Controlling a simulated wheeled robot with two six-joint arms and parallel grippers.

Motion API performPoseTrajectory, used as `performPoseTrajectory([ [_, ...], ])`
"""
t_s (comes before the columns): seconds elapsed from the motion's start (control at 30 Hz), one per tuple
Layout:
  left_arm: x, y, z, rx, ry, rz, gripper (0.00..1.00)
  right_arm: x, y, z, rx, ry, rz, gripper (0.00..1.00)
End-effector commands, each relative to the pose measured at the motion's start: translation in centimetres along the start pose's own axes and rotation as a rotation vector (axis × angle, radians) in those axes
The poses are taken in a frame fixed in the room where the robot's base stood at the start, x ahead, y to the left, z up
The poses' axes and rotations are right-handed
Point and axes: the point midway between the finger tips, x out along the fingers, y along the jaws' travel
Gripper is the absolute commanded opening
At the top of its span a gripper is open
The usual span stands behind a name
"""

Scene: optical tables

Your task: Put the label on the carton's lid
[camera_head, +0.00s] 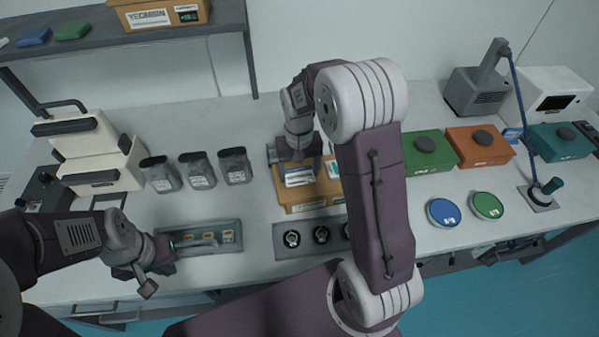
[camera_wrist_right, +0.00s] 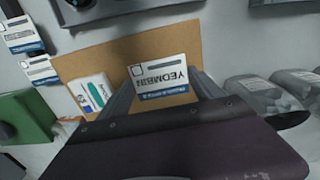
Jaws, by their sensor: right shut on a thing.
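The brown carton (camera_head: 305,208) stands mid-table; its lid (camera_wrist_right: 130,50) fills the middle of the right wrist view. My right gripper (camera_head: 297,160) is over the lid, shut on a white label with a blue band (camera_head: 298,177). The label (camera_wrist_right: 162,78), printed YEOMBIN, shows between the fingers (camera_wrist_right: 165,92), over or against the lid; I cannot tell whether it touches. A white and teal sticker (camera_wrist_right: 92,95) lies on the lid beside it. My left gripper (camera_head: 155,262) is by the left end of a grey tray; its jaws are unclear.
The grey tray (camera_head: 232,226) holds small orange-marked pieces. Another tray (camera_head: 283,252) holds dark round parts. Several grey pouches (camera_head: 197,172) stand left of the carton. Green (camera_head: 428,150) and orange (camera_head: 478,146) boxes and round discs (camera_head: 442,212) are to the right. A shelf (camera_head: 150,45) is behind.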

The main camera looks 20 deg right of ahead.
Motion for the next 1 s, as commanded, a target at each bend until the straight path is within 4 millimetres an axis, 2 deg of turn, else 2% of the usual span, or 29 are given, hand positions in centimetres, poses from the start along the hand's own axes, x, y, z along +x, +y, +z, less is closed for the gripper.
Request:
performPoseTrajectory([
  [0.1,0.0,0.0,0.0,0.000,0.000,0.000,0.00,1.0,0.0,0.0,0.000,-0.001,0.000,0.32],
  [0.33,0.1,0.0,0.0,0.000,0.000,0.000,0.00,1.1,0.0,0.0,0.000,0.000,0.000,0.32],
  [0.8,0.7,0.0,0.1,0.000,0.000,0.000,0.00,2.6,0.0,0.4,0.000,-0.011,0.001,0.32],
  [0.83,0.7,0.0,0.1,0.000,0.000,0.000,0.00,2.6,0.0,0.4,0.000,-0.012,0.001,0.83],
  [0.9,0.8,0.0,0.1,0.000,0.000,0.000,0.00,2.7,0.0,0.4,0.000,-0.012,0.001,0.97],
  [1.0,0.7,0.0,0.1,0.000,0.000,0.000,0.00,2.5,0.0,0.4,0.000,-0.012,0.000,0.97],
])
